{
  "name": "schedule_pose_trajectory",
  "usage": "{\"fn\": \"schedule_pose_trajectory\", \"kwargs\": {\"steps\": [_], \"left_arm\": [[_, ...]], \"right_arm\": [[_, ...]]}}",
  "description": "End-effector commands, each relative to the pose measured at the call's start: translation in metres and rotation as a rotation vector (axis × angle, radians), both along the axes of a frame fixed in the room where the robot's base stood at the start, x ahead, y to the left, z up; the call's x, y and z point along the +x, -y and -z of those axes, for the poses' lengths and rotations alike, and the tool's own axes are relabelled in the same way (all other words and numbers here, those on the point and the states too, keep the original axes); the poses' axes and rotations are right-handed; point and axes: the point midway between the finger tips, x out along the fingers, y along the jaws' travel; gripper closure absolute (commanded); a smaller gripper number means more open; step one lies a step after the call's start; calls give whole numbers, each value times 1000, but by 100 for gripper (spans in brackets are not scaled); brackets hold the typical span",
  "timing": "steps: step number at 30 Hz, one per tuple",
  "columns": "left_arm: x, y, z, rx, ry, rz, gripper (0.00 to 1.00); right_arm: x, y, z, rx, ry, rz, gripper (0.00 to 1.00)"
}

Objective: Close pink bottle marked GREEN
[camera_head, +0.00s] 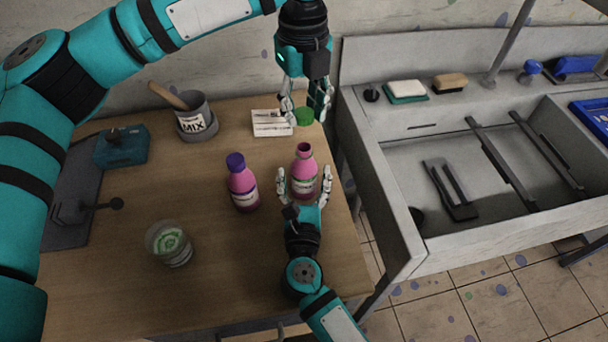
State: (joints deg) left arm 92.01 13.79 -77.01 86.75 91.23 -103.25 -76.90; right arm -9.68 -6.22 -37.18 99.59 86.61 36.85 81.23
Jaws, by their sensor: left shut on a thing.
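An uncapped pink bottle (303,170) with a white label stands upright near the table's right edge. Its dark open mouth faces up. My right gripper (304,178) reaches in from the front with one finger on each side of this bottle, and narrow gaps seem to show between fingers and bottle. My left gripper (305,108) points down above and behind the bottle, shut on a green cap (304,118). The cap is apart from the bottle's mouth. The bottle's label writing is too small to read.
A second pink bottle (242,184) with a purple cap stands just left. A glass with green content (170,245), a MIX cup (197,122), a white card (271,123) and a teal device (121,147) are on the table (110,290). A sink (400,180) adjoins at right.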

Motion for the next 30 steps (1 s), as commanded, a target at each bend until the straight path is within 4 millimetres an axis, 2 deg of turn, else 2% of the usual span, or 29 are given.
{"fn": "schedule_pose_trajectory", "kwargs": {"steps": [2, 16, 21, 30], "left_arm": [[0, 0, 0, 0, 0, 0, 78], [0, 0, 0, 0, 0, 0, 78], [0, 0, 4, 0, -1, 0, 78], [0, 0, 45, 2, -3, 0, 78]], "right_arm": [[0, 0, 0, 0, 0, 0, 38], [0, 0, 0, 0, 0, 0, 100], [0, 0, 0, 0, 0, 0, 100], [0, 0, 0, 0, 0, 0, 100]]}}
